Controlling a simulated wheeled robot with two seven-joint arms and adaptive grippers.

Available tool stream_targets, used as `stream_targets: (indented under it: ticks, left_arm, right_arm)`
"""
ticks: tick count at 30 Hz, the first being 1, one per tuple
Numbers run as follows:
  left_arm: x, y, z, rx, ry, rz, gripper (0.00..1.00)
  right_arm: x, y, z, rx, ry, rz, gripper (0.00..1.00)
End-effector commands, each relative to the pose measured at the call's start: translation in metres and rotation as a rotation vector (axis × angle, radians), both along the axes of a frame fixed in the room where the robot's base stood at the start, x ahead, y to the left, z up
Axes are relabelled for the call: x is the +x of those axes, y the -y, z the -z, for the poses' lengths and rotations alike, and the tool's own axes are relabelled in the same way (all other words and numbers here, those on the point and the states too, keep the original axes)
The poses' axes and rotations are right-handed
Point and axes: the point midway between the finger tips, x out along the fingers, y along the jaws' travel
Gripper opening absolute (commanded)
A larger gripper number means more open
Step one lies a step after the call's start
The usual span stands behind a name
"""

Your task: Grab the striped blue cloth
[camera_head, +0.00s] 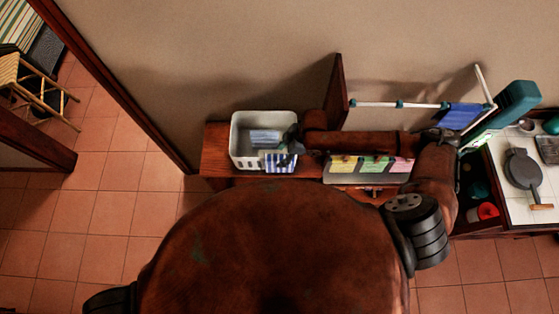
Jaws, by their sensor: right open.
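A blue and white striped cloth (280,162) hangs over the front right rim of a white basket (240,150). My right arm reaches in from the right, and my right gripper (290,141) is at the basket's right side, just above the striped cloth. The gripper is open. Its fingers are small and dark here, and I cannot tell whether they touch the cloth. A pale blue folded item (264,137) lies inside the basket, left of the gripper. My left gripper is out of view.
The basket stands on a wooden shelf (214,152) against the wall, beside an upright wooden panel (338,92). Yellow, green and pink packs (374,164) sit right of it, under my arm. A blue cloth (461,115) hangs on a rack. A pan (522,168) lies on the right counter.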

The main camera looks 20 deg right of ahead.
Motion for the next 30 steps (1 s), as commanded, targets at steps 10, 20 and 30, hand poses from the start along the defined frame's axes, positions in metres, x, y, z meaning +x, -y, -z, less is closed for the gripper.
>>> stream_targets:
  ticks: [10, 20, 30]
  left_arm:
    - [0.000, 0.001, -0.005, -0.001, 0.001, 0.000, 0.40]
    - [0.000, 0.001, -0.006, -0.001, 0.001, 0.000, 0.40]
    - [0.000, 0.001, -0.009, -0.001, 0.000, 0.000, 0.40]
  right_arm:
    - [0.003, -0.009, 0.022, 0.000, 0.003, -0.001, 0.47]
    - [0.003, -0.009, 0.023, 0.001, 0.002, -0.001, 0.47]
    - [0.002, -0.009, 0.027, 0.001, 0.002, -0.001, 0.47]
